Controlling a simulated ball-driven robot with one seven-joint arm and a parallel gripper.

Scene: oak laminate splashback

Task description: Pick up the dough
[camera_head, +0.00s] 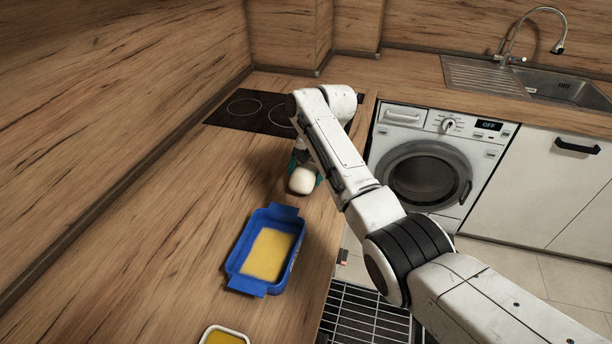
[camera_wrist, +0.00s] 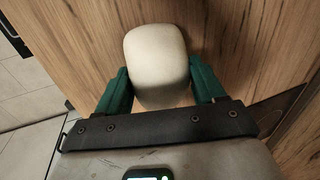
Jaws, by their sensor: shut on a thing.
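The dough (camera_head: 302,180) is a pale, rounded lump over the wooden counter, in front of the cooktop. In the wrist view the dough (camera_wrist: 157,62) fills the space between the two green fingers of my gripper (camera_wrist: 160,88). The fingers are shut on its left and right sides. In the head view my gripper (camera_head: 304,176) shows as green fingertips beside the dough, partly hidden by my arm. I cannot tell whether the dough is clear of the counter.
A blue baking dish (camera_head: 236,262) with yellow contents stands nearer on the counter (camera_head: 150,270). A white-rimmed dish (camera_head: 226,329) with yellow contents is at the bottom edge. A black cooktop (camera_head: 240,112) lies behind. A washing machine (camera_head: 432,170) and a rack (camera_head: 365,315) are right of the counter edge.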

